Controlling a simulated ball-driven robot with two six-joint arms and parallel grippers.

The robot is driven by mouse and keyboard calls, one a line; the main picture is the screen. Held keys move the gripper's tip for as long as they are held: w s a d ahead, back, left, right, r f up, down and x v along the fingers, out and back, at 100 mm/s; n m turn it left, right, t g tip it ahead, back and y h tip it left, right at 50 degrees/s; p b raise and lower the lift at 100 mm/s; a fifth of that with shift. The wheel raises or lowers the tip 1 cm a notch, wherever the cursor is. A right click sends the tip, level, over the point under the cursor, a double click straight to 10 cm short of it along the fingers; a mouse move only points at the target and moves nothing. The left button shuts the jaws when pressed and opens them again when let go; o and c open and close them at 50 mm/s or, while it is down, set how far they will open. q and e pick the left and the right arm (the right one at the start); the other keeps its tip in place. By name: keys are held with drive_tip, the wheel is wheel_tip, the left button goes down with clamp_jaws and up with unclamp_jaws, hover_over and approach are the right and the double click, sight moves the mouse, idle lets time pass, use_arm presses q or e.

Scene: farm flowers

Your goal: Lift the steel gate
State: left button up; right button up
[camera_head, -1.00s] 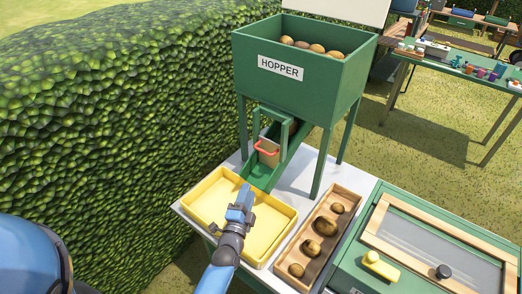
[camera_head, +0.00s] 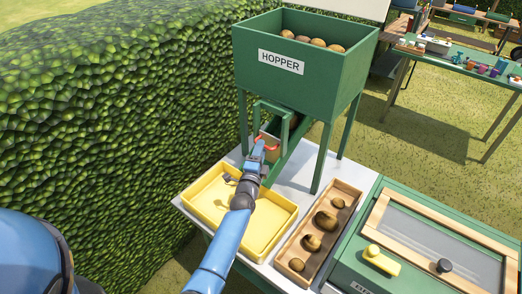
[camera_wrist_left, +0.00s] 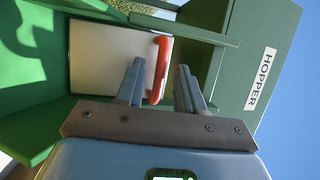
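The steel gate (camera_wrist_left: 112,62) is a pale flat plate in the green frame of the hopper's chute, with a red handle (camera_wrist_left: 157,68) on its face. In the head view the red handle (camera_head: 268,146) shows just past my left gripper (camera_head: 257,150), which partly hides the gate. In the left wrist view my left gripper (camera_wrist_left: 160,88) is open, with its two fingers apart and the red handle between them in the picture. I cannot tell whether a finger touches the handle. My right gripper is not in view.
The green hopper (camera_head: 294,71) holds several potatoes above the chute. A yellow tray (camera_head: 266,233) lies below it. A wooden tray (camera_head: 305,240) with several potatoes and a green box (camera_head: 345,262) stand to the right. A hedge (camera_head: 100,130) is on the left.

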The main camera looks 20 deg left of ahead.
use_arm(q)
drive_tip(key=shift+w+r, duration=0.1)
drive_tip(key=shift+w, duration=0.55)
clamp_jaws()
